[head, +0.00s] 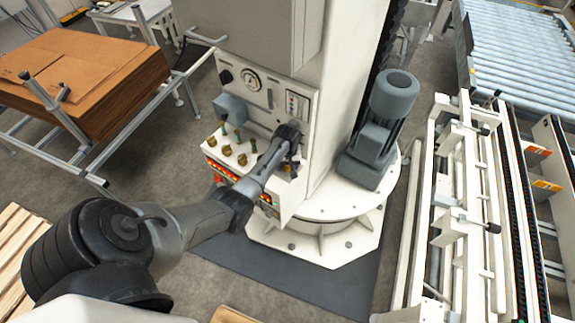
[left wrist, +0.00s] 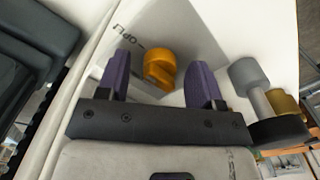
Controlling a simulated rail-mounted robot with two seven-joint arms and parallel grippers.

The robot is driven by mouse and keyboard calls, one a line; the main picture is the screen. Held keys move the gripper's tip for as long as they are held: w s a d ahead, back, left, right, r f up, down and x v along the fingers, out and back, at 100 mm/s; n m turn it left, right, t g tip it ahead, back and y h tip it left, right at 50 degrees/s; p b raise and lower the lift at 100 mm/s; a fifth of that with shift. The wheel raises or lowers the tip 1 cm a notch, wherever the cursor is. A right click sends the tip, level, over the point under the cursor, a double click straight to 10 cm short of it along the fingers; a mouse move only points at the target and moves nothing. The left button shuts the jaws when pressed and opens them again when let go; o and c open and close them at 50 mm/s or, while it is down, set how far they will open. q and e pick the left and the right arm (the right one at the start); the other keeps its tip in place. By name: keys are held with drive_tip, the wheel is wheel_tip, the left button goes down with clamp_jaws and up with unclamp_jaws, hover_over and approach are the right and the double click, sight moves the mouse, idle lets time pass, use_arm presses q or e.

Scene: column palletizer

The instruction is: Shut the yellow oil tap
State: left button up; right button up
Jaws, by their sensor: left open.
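The yellow oil tap (left wrist: 158,69) is a rounded yellow knob on a pale grey plate with dark lettering, in the left wrist view. My left gripper (left wrist: 163,80) is open, with one purple finger on each side of the tap. Gaps show between the fingers and the tap, and I cannot tell how deep the fingers reach. In the head view my left gripper (head: 292,167) is at the right part of the machine's control panel, and my wrist mostly hides the tap there. My right gripper is in neither view.
Several brass-coloured knobs (head: 227,150) stand on the panel left of my gripper. A grey cylinder with a black end (left wrist: 262,95) is close right of my fingers. A grey motor (head: 385,120) stands right of the column. Stacked brown sheets (head: 85,75) are at left.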

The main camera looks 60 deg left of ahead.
use_arm(q)
drive_tip(key=c, duration=0.9)
